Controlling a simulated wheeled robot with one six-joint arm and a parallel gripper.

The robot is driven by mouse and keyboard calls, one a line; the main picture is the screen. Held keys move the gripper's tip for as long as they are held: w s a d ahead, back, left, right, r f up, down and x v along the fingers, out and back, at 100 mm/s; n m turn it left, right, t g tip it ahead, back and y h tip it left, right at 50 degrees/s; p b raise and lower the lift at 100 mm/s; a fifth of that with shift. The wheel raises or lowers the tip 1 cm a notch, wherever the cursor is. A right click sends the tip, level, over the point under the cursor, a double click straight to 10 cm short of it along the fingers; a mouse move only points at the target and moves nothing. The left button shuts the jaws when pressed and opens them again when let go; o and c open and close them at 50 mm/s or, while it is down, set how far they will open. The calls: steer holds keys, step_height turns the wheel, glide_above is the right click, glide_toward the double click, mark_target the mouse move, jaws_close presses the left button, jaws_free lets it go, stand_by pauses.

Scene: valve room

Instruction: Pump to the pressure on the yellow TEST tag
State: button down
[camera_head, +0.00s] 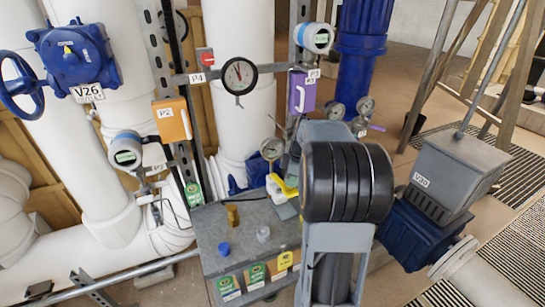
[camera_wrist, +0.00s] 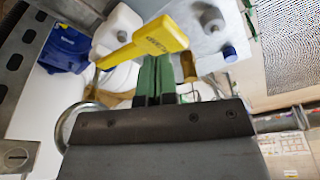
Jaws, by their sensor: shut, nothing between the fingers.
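A yellow hand lever (camera_head: 283,188) with dark lettering shows beside my arm above the grey bench (camera_head: 215,225). In the wrist view the yellow lever (camera_wrist: 150,48) runs diagonally just beyond my gripper (camera_wrist: 155,75), whose green fingers are shut and empty. The fingertips look close to the lever; I cannot tell whether they touch it. A small yellow tag (camera_head: 285,261) hangs on the bench front, its text too small to read. A round gauge (camera_head: 272,149) stands behind the lever; its reading is not legible. My arm hides part of the bench and lever.
Green tags (camera_head: 255,276) hang beside the yellow one. A blue cap (camera_head: 224,248), a grey piece (camera_head: 263,233) and a brass piece (camera_head: 232,214) stand on the bench. Gauge P4 (camera_head: 239,76) and the orange P2 box (camera_head: 172,120) are behind. Blue valve V26 (camera_head: 75,55) is at left.

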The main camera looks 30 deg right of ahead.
mark_target(292, 190)
steer(key=shift+f+b, duration=2.05)
steer(key=shift+f, duration=0.7)
steer(key=shift+r+p, duration=2)
steer(key=shift+r, duration=0.7)
steer(key=shift+f, duration=0.2)
steer(key=shift+r, duration=0.15)
steer(key=shift+b, duration=0.35)
steer(key=shift+f+b, duration=2)
steer(key=shift+f, duration=0.65)
steer(key=shift+r+p, duration=2)
steer(key=shift+r, duration=0.65)
steer(key=shift+r, duration=0.1)
